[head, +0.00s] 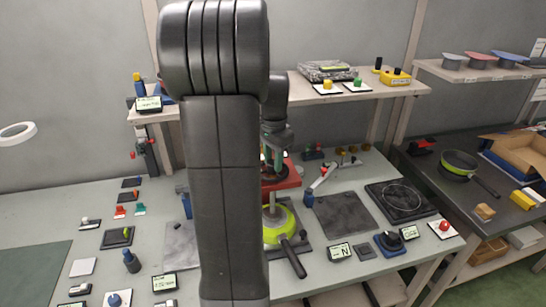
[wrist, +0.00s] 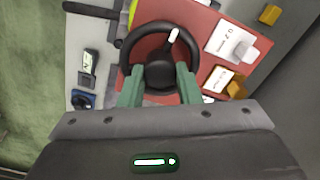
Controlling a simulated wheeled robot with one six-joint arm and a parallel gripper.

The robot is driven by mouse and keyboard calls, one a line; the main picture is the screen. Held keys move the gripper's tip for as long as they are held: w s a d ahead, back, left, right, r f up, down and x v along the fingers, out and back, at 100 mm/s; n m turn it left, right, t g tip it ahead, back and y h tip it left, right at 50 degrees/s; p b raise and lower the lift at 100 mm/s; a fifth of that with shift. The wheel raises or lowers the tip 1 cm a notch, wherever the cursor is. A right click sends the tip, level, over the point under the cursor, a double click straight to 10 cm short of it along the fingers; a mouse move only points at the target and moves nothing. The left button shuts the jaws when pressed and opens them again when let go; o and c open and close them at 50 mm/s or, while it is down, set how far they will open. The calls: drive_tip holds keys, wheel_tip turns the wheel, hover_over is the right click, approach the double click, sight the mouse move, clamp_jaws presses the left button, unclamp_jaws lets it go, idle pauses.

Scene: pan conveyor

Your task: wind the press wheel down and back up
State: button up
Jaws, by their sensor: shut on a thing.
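The black press wheel (wrist: 160,70) shows in the wrist view, with a round hub, a dark rim and a white mark at its upper right. My gripper (wrist: 160,78) has its two green fingers shut on the hub from both sides. The wheel sits above the red press top (wrist: 195,28). In the head view my gripper (head: 273,158) points down over the red press (head: 286,178), and my arm hides much of the press and the wheel. A lime-green pan (head: 281,226) with a dark handle is under the press.
A small display marked N (head: 340,251) stands right of the pan handle. A dark square plate (head: 400,201) and a red button (head: 444,226) are farther right. A shelf (head: 300,95) runs behind the press. Many small controls cover the table's left side.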

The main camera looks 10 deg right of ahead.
sight(273, 162)
drive_tip(key=m+p, duration=0.1)
drive_tip(key=m, duration=0.6)
drive_tip(key=shift+r, duration=0.1)
drive_tip(key=m, duration=0.4)
drive_tip(key=shift+m+p, duration=0.3)
drive_tip(key=shift+m, duration=1.8)
drive_tip(key=o, duration=1)
drive_tip(key=shift+s, duration=0.1)
wheel_tip(273, 162, up, 14)
drive_tip(key=shift+a+f+b, duration=0.1)
drive_tip(key=shift+f+b, duration=0.05)
drive_tip(key=shift+b, duration=0.45)
